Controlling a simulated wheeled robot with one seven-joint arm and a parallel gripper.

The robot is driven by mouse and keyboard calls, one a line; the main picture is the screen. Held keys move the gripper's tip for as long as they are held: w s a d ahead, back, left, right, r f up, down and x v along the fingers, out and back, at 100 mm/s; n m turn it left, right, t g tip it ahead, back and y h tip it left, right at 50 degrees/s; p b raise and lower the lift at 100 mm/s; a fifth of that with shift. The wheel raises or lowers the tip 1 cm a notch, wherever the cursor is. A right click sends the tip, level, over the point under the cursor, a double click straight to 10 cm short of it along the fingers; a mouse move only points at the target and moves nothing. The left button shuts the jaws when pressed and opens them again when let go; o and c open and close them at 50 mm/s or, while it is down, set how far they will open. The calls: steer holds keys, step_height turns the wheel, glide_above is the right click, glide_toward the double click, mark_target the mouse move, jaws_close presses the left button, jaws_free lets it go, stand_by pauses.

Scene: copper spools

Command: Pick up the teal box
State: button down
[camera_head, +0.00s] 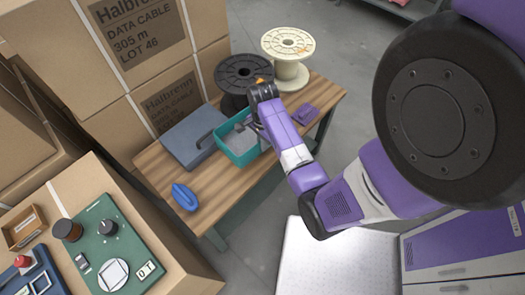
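The teal box (242,158) is an open-topped bin on the wooden table (232,187), with a greyish inside. My arm reaches in from the right, and my gripper (246,125) is at the box's far right side, over or at its rim. The gripper is small and dark here, so I cannot tell whether its fingers are open or shut, or whether they touch the box. Part of the box's right end is hidden behind my arm.
A grey-blue case (188,137) with a dark handle lies left of the box. A black spool (238,73) and a cream spool (287,73) stand behind. A purple item (306,114) lies at right, a blue object (184,197) at front left. Cartons (150,60) rise behind left.

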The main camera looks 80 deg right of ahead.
step_height(320, 180, up, 12)
steer(key=shift+r+p, duration=0.2)
steer(key=shift+p, duration=0.6)
steer(key=shift+a, duration=0.1)
stand_by(1.3)
